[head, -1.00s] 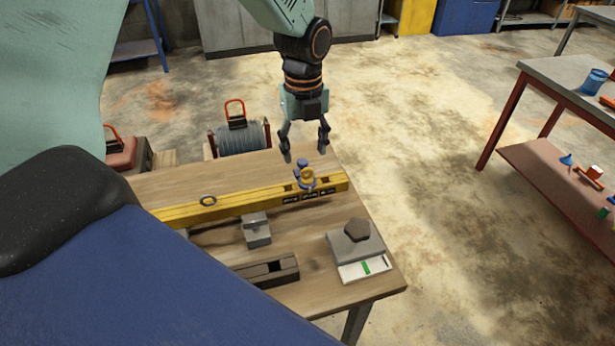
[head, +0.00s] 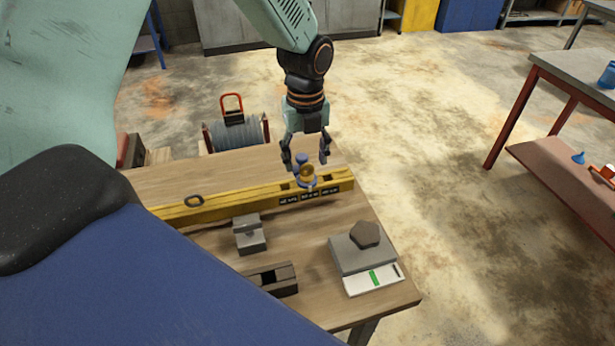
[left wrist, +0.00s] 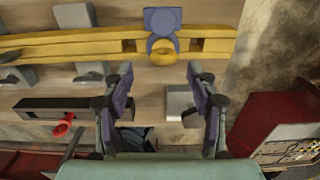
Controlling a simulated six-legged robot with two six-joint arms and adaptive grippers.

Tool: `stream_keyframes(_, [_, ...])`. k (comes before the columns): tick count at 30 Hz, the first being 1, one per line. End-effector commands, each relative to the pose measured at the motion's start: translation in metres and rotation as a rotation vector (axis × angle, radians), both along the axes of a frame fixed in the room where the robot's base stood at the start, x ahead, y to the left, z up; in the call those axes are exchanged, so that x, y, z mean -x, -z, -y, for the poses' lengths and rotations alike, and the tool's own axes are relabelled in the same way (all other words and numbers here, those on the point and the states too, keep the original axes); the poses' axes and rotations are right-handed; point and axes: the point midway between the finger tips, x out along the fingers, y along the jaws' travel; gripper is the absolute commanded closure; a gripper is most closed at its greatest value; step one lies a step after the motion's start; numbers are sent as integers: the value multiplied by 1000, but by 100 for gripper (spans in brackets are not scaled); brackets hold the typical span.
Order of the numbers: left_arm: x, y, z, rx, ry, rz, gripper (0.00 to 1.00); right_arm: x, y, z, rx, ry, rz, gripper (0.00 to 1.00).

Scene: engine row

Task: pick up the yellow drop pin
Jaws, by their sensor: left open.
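The yellow drop pin (head: 307,173) shows as a yellow ring with a blue piece by it, at the right part of a long yellow beam (head: 240,205) on the bench. In the left wrist view, the yellow ring (left wrist: 163,50) and a blue piece (left wrist: 162,20) lie at the top centre. My left gripper (head: 306,160) is open, just above and behind the pin in the head view. Its two fingers in the left wrist view (left wrist: 159,75) stand apart with nothing between them. The pin's shank is hidden. My right gripper is not in view.
Grey blocks (head: 250,235), a dark slotted block (head: 272,280) and a scale (head: 360,260) with a dark hexagonal piece are on the wooden bench. A cable reel (head: 235,132) stands behind it. Another table (head: 575,75) is at right.

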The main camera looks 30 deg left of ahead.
Motion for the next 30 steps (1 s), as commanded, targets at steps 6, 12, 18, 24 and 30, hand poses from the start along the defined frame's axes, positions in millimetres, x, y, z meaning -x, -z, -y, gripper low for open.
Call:
stream_keyframes(6, [-8, 31, -1, 0, -1, -3, 42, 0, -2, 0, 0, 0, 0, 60])
stream_keyframes(12, [-9, 42, -2, 0, 0, -1, 42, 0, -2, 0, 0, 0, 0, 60])
stream_keyframes(18, [-11, 42, -3, 0, 0, 0, 43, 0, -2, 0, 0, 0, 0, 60])
stream_keyframes(24, [-11, 42, -3, 0, 0, 0, 60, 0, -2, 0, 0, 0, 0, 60])
stream_keyframes(30, [-11, 41, -3, 0, -1, 0, 77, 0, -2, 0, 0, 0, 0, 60])
